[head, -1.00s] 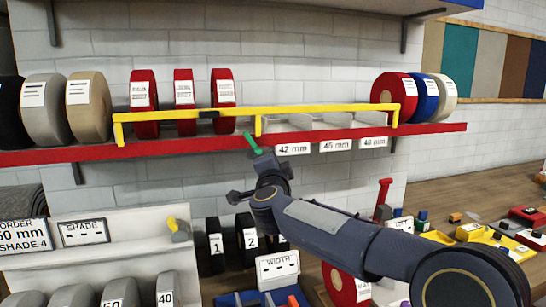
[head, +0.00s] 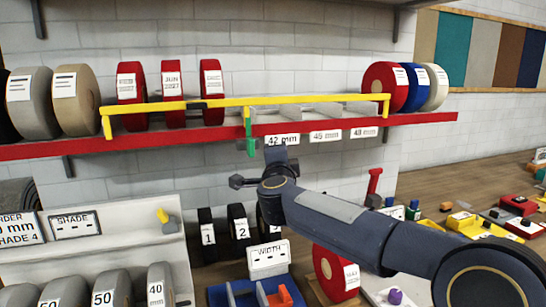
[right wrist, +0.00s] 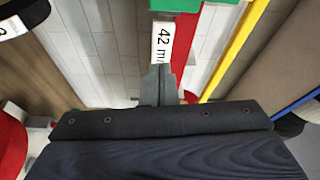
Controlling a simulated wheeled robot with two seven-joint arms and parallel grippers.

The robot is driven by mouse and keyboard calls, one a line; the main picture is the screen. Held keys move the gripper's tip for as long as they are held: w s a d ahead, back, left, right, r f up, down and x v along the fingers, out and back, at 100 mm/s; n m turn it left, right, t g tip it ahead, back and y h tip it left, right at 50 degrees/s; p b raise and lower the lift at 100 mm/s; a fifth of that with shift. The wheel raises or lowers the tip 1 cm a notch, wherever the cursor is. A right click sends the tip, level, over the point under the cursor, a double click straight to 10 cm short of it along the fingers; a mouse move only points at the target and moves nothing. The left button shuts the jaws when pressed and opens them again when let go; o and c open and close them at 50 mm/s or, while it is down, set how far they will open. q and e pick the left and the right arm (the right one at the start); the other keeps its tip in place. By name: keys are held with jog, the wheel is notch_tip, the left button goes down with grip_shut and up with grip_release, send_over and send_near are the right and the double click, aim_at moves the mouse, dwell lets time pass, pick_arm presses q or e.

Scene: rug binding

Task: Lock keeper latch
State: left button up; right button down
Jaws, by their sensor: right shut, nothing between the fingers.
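The yellow keeper bar (head: 320,99) runs level along the front of the red shelf, across the rolls. The green latch (head: 250,137) hangs upright at the bar's middle post (head: 247,114), its lower end over the shelf edge left of the "42 mm" label. In the right wrist view the green latch (right wrist: 188,5) shows at the top edge. My right gripper (head: 275,154) is shut and empty, just right of and slightly below the latch, apparently apart from it. In the right wrist view its fingers (right wrist: 158,80) are together below the "42 mm" label. My left gripper is not in view.
The red shelf (head: 200,136) carries three red rolls left of the post and red, blue and cream rolls at right. White width labels (head: 325,136) line its edge. Below are numbered black rolls, a WIDTH box (head: 268,259) and a cluttered bench (head: 420,187).

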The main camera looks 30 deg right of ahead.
jog(key=v, duration=0.7)
jog(key=shift+w+a+r+b, duration=0.15)
jog(key=shift+a+r+b, duration=0.05)
jog(key=shift+a+b, duration=0.1)
jog(key=s+a+f+n+g+y, duration=0.1)
jog(key=s+a+f+n+y, duration=1.1)
jog(key=n, duration=0.4)
jog(key=s+a+f+n+g+y, duration=0.1)
jog(key=s+a+f+n+g, duration=0.1)
jog(key=s+f+n+g, duration=0.3)
jog(key=s+f+g, duration=0.4)
jog(key=s+f, duration=0.6)
jog(key=f, duration=0.2)
jog(key=shift+s+f+y, duration=0.3)
jog(key=shift+s+f, duration=0.05)
jog(key=shift+s, duration=0.05)
